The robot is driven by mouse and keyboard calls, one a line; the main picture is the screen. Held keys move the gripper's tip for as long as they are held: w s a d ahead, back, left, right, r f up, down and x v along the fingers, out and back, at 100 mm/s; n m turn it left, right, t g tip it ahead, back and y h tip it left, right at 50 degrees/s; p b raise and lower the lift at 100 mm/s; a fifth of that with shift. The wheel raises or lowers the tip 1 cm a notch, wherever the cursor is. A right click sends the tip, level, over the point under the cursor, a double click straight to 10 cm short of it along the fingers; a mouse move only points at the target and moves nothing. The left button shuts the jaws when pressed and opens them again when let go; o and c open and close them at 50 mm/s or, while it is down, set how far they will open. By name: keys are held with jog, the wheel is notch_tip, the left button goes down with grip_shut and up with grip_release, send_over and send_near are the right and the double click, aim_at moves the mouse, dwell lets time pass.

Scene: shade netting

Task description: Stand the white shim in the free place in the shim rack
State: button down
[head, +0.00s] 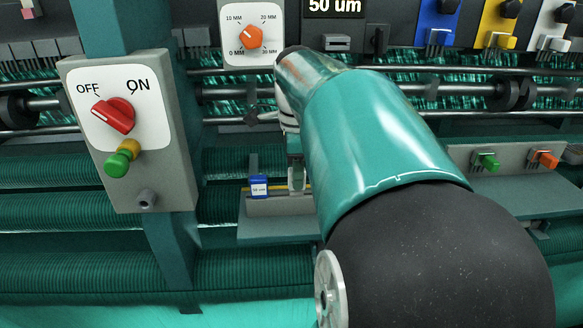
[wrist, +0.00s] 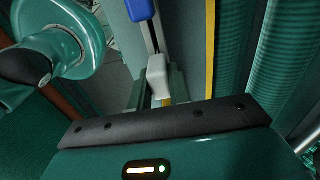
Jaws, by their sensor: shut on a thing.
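The white shim (wrist: 157,67) shows as a pale block between the fingers of my gripper (wrist: 155,88) in the wrist view. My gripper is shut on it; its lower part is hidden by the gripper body. The blue piece also shows in the wrist view (wrist: 140,8), beyond the white shim. My arm covers much of the area to the right, and I cannot clearly make out the rack's free place.
A panel with a red OFF/ON knob (head: 114,115) stands close on the left. A dial with an orange knob (head: 250,37) is above. A ledge on the right holds green (head: 487,160) and orange (head: 545,158) pieces. Rollers and green netting run behind.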

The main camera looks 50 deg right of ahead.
jog(key=shift+f, duration=0.4)
jog(key=shift+f, duration=0.35)
jog(key=shift+f, duration=0.1)
dwell(0.3)
jog(key=c, duration=1.2)
grip_release()
notch_tip(320, 180, up, 14)
jog(key=shift+f, duration=0.1)
